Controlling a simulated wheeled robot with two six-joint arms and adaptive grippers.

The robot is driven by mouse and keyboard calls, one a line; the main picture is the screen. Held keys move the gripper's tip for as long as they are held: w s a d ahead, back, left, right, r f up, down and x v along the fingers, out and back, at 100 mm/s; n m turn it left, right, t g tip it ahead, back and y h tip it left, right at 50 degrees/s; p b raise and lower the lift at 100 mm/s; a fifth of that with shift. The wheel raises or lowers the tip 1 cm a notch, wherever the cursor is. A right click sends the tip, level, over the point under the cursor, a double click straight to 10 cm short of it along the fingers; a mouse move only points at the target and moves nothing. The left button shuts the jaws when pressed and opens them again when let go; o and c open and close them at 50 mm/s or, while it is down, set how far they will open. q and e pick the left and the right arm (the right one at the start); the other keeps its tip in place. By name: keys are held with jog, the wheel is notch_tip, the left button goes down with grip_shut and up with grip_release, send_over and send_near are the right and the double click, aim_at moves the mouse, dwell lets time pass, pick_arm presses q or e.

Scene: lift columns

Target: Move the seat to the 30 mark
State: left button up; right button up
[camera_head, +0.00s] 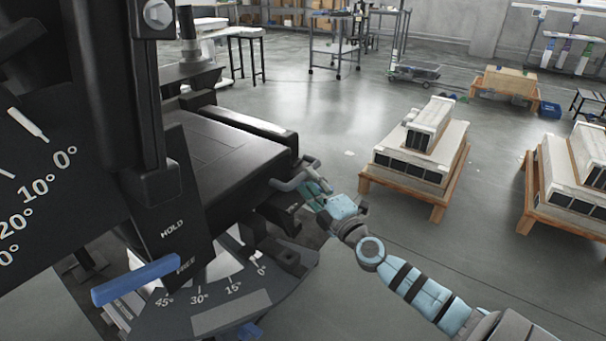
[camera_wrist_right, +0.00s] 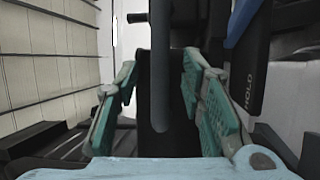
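The black seat (camera_head: 225,150) is a flat padded slab on the machine at left of centre in the head view. Below it is a dark angle scale (camera_head: 215,300) marked 45°, 30°, 15° and 0°. I cannot tell which mark the seat points to. A grey bar handle (camera_head: 292,182) sticks out at the seat's right end. My right gripper (camera_head: 315,192) is at this handle. In the right wrist view the handle (camera_wrist_right: 160,80) stands between the spread teal fingers, with gaps on both sides. My left gripper is out of view.
A blue lever (camera_head: 135,280) sits beside a black panel (camera_head: 175,220) marked HOLD. A second, larger scale (camera_head: 45,190) is at far left. Loaded pallets (camera_head: 415,165) (camera_head: 570,185) stand at right, with clear floor (camera_head: 345,115) before them.

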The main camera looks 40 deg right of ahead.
aim_at(303, 175)
jog(key=shift+w+d+r, duration=0.1)
jog(key=shift+w+r, duration=0.05)
jog(key=shift+w, duration=0.8)
jog(key=shift+w+d+r, duration=0.1)
jog(key=shift+w+r, duration=0.05)
jog(key=shift+w, duration=0.8)
grip_shut()
